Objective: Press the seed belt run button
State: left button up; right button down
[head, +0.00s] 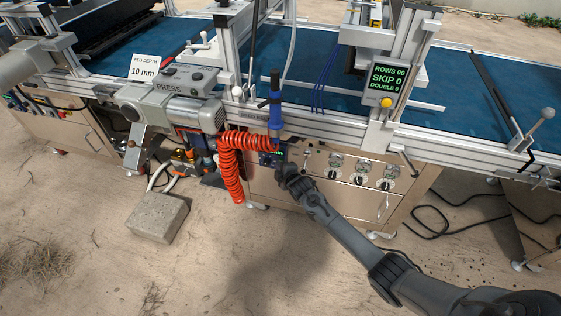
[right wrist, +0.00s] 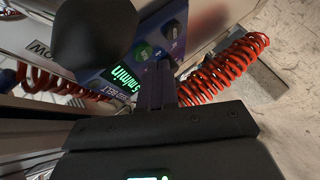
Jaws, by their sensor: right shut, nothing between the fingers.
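The seed belt panel (head: 267,159) is a small dark blue box on the front of the cabinet, with green digits. In the right wrist view, the panel (right wrist: 152,22) shows a round green button (right wrist: 142,50), a black knob (right wrist: 172,30) and a green "m/min" display (right wrist: 121,74). My right gripper (head: 281,167) is shut and empty at the panel's right side. In the right wrist view its fingertips (right wrist: 160,68) are just below and right of the green button; I cannot tell whether they touch the panel. My left gripper is not in view.
A coiled red hose (head: 231,165) hangs left of the panel, and a blue-handled tool (head: 275,110) stands above it. Several knobs (head: 361,179) sit right of it. A dark rounded shape (right wrist: 93,38) covers part of the wrist view. A concrete block (head: 158,216) lies on the ground.

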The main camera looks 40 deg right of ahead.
jog(key=shift+w+d, duration=0.1)
jog(key=shift+d, duration=0.05)
dwell(0.5)
jog(key=shift+w+d, duration=0.2)
dwell(0.7)
jog(key=shift+s+a+p, duration=0.3)
jog(key=shift+a+p, duration=0.05)
jog(key=shift+p, duration=0.15)
dwell(0.3)
